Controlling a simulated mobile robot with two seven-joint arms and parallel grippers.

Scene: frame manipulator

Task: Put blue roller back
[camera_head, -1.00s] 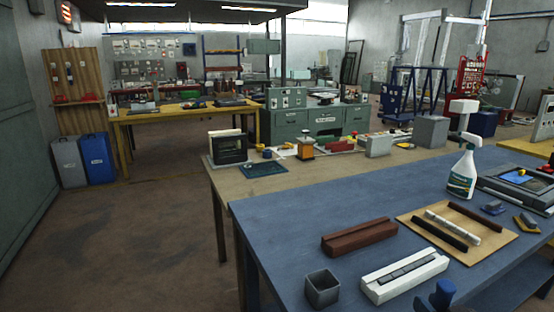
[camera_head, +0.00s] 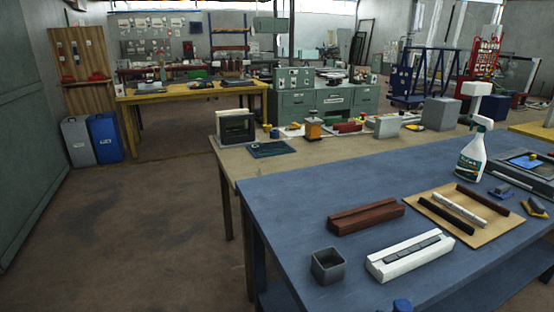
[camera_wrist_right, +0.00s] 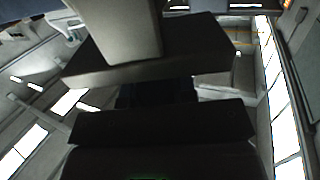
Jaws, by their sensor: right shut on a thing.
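A blue thing (camera_head: 402,306), which looks like the blue roller, just shows at the bottom edge of the head view, in front of the blue bench (camera_head: 320,200). Most of it is cut off. In the right wrist view, my right gripper (camera_wrist_right: 158,95) is shut, with a dark bluish thing (camera_wrist_right: 155,93) between its two dark jaws. That thing is too dark and hidden to make out its shape. My left gripper is not in view.
A grey square cup (camera_head: 328,266), a white grooved block (camera_head: 408,258) and a brown grooved block (camera_head: 366,217) stand at the bench front. A board (camera_head: 490,234) with rods lies behind right, near a spray bottle (camera_head: 472,155). The bench's left part is clear.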

